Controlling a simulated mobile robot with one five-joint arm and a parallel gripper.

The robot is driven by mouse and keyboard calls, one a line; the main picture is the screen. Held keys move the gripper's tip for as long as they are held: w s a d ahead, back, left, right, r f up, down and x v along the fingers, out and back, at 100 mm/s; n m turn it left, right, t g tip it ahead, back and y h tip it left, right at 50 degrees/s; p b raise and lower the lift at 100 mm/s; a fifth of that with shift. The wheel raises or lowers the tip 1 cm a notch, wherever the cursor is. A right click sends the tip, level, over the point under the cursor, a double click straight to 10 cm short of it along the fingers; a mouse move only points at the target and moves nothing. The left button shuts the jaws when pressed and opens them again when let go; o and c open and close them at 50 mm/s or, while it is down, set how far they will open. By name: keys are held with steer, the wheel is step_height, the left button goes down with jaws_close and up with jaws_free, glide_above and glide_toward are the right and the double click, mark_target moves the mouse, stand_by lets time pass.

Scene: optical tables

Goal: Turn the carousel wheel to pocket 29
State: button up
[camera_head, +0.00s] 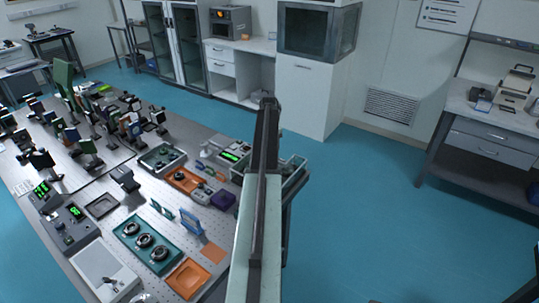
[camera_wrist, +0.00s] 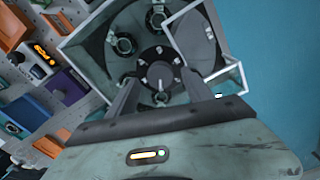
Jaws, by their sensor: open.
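The carousel wheel (camera_wrist: 158,54) is a dark disc with a small central hub, inside a pale-rimmed box (camera_wrist: 87,62) in the wrist view. Round dark fittings sit around the hub. My gripper (camera_wrist: 160,78) is open, with one finger on each side of the hub. I cannot tell whether the fingers touch it. A clear panel in a white frame (camera_wrist: 236,75) covers the right part of the box. No pocket numbers are legible. In the head view my arm hides most of the box, and its glassy edge (camera_head: 294,178) shows at the right.
An optical table (camera_head: 150,205) fills the left, crowded with mounts and trays. Orange trays (camera_head: 187,278), a teal tray (camera_head: 145,242) and a purple block (camera_head: 223,199) lie near my arm. Blue floor (camera_head: 370,215) to the right is clear, up to a workbench (camera_head: 492,140).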

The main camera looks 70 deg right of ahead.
step_height(320, 180, up, 6)
steer(key=p, duration=0.5)
steer(key=shift+r, duration=0.2)
steer(key=shift+f, duration=0.1)
